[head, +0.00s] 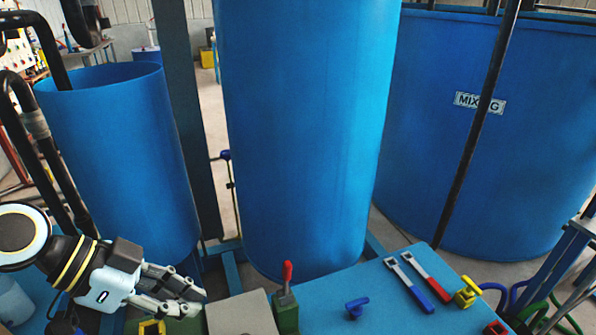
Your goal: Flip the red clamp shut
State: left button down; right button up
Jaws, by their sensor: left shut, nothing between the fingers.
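The red clamp (287,271) stands at the front centre of the head view, its red handle pointing up above a green block (287,312). My left gripper (203,302) comes in from the left, to the left of the clamp and apart from it. Its fingers are shut with nothing between them. A flat grey plate (241,314) lies between the gripper and the clamp. My right gripper is not in view.
A blue table (385,312) on the right bears a blue valve handle (357,307), two tools with blue (421,298) and red (433,285) grips, and a yellow knob (467,291). A tall blue cylinder (300,130) stands behind the clamp. A large blue tank (490,130) stands at right.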

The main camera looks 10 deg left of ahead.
aim_at(287, 269)
jog(key=k, duration=1)
